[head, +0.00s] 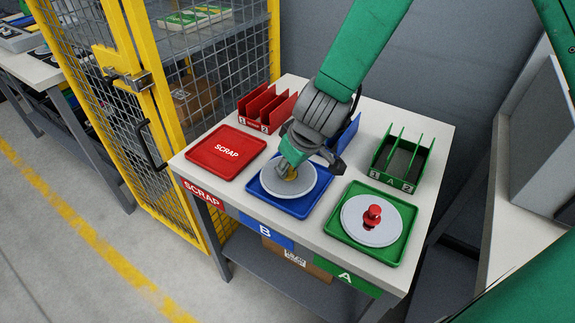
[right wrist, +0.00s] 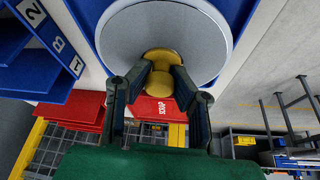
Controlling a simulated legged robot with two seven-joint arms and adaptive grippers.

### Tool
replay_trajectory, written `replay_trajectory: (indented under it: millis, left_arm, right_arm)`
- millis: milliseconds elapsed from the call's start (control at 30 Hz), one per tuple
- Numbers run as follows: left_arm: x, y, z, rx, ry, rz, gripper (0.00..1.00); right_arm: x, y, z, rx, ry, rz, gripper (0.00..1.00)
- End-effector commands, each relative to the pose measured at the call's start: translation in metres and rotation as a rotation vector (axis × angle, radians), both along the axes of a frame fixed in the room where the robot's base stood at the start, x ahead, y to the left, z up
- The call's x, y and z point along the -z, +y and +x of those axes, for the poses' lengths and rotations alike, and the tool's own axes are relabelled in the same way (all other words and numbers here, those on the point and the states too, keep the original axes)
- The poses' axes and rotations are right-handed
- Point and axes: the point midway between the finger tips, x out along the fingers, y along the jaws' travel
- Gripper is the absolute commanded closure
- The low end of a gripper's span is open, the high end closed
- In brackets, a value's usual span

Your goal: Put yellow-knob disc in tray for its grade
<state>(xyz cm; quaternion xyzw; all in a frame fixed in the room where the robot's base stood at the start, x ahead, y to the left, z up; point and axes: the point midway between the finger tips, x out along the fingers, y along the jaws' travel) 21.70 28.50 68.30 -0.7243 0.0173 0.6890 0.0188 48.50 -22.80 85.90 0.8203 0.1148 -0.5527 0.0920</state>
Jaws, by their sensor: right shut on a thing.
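The yellow-knob disc (head: 305,184) is a pale grey round plate in or just over the blue tray (head: 300,210) marked B. I cannot tell if it touches the tray floor. My right gripper (head: 289,172) is shut on its yellow knob, which is mostly hidden in the head view. In the right wrist view the fingers (right wrist: 163,85) close around the yellow knob (right wrist: 160,62), with the disc and blue tray behind. The red tray (head: 226,152) marked SCRAP is empty. The green tray (head: 375,257) holds a disc with a red knob (head: 373,216). My left gripper is not in view.
Behind the trays stand a red divided rack (head: 266,107), a partly hidden blue rack (head: 348,132) and a green rack (head: 403,160). A yellow-framed mesh fence (head: 165,120) stands left of the table. A grey cabinet (head: 543,140) stands at the right.

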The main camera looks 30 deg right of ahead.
Motion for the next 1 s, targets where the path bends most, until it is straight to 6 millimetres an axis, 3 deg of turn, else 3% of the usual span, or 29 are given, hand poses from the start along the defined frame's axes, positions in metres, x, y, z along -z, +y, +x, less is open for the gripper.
replay_trajectory:
  millis: [400, 867, 900, 933, 1000]
  left_arm:
    - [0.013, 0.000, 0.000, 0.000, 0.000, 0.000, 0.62]
    - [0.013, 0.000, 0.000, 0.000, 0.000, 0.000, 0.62]
    - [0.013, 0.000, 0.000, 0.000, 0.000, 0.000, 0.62]
    - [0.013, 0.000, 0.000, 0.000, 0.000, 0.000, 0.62]
    - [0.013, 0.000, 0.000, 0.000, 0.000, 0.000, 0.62]
  right_arm:
    - [0.018, 0.000, 0.000, 0.000, 0.000, 0.000, 1.00]
    - [0.018, 0.000, 0.000, 0.000, 0.000, 0.000, 1.00]
    - [0.018, 0.000, 0.000, 0.000, 0.000, 0.000, 0.69]
    - [0.018, 0.000, 0.000, 0.000, 0.000, 0.000, 0.59]
    - [0.018, 0.000, 0.000, 0.000, 0.000, 0.000, 0.59]
